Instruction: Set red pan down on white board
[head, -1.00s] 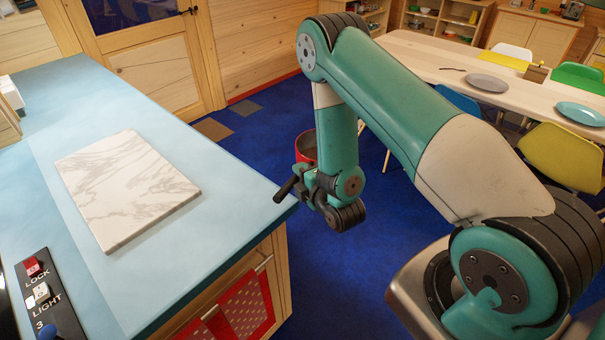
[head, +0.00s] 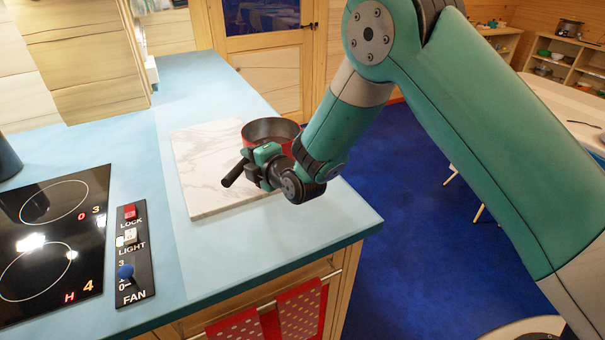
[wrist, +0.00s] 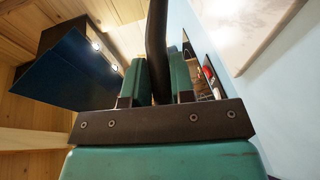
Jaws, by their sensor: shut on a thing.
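The red pan (head: 284,147) has a dark inside and a black handle (head: 234,172). In the head view it is over or on the right part of the white marble board (head: 206,190). I cannot tell whether its base touches the board. My gripper (head: 262,164) is shut on the pan's handle, and my arm hides part of the pan. In the wrist view the black handle (wrist: 157,50) stands between my gripper's two green fingers (wrist: 160,80). The edge of the white board (wrist: 240,25) shows at the upper right there.
The blue counter (head: 200,270) has free room in front of the board. A black hob (head: 50,240) and a switch panel (head: 133,250) are at the left. The counter's right edge drops to a blue floor (head: 420,240). Red towels (head: 295,312) hang below the front edge.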

